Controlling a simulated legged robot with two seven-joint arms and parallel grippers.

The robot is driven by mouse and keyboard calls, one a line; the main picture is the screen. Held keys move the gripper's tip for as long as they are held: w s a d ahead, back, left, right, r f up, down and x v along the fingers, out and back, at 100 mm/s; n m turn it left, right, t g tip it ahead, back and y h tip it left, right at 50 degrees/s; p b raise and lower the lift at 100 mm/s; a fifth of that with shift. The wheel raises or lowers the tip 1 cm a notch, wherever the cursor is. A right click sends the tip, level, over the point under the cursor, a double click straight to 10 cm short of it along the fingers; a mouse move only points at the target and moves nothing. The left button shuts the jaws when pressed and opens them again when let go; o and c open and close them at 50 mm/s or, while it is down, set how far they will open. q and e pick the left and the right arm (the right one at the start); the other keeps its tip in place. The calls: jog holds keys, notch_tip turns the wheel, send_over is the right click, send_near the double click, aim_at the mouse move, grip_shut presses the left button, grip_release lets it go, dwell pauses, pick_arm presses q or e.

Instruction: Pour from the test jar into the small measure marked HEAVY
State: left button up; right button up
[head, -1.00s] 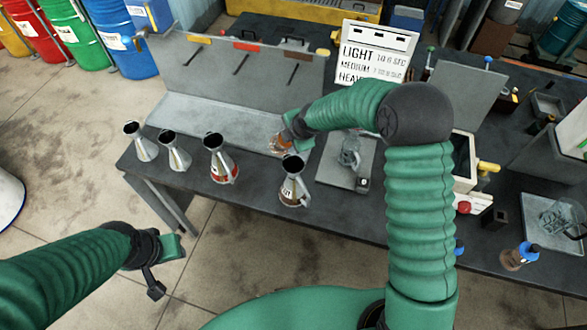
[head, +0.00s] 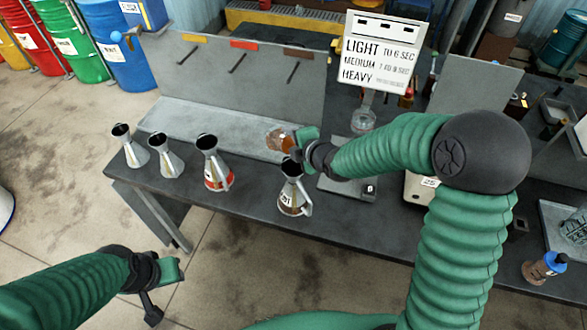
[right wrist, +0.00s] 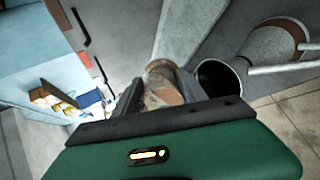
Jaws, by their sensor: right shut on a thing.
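My right gripper (head: 302,147) is shut on the test jar (head: 278,140), a clear vessel with amber liquid. It holds the jar above the bench, just behind the mouth of the nearest metal measure (head: 292,193), which has a brown band. The jar looks tilted in the head view. The right wrist view shows the jar (right wrist: 162,85) between the fingers, beside a dark round measure mouth (right wrist: 218,78). I see no stream of liquid. The measure labels are too small to read, so I cannot tell which is marked HEAVY. My left gripper (head: 166,287) is away from the bench; its opening is unclear.
A red-banded measure (head: 214,170) and two smaller measures (head: 134,150) (head: 166,160) stand left along the bench. A sign (head: 380,55) lists LIGHT, MEDIUM and HEAVY. A bottle with a blue cap (head: 543,268) stands at the right. The bench front (head: 250,215) has bare room.

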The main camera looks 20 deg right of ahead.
jog(key=shift+t+b, duration=0.4)
jog(key=shift+b, duration=0.2)
jog(key=shift+s+f+t+b, duration=0.15)
jog(key=shift+t+b, duration=0.15)
jog(key=shift+b, duration=0.3)
jog(key=shift+f+t+y+b, duration=0.1)
jog(key=shift+t+y+b, duration=0.25)
jog(key=shift+b, duration=0.55)
jog(key=shift+f, duration=0.1)
dwell(0.4)
jog(key=shift+t+b, duration=0.25)
jog(key=shift+b, duration=0.15)
jog(key=shift+s+t+b, duration=0.1)
jog(key=shift+t+b, duration=0.3)
jog(key=shift+b, duration=0.8)
jog(key=shift+b, duration=0.35)
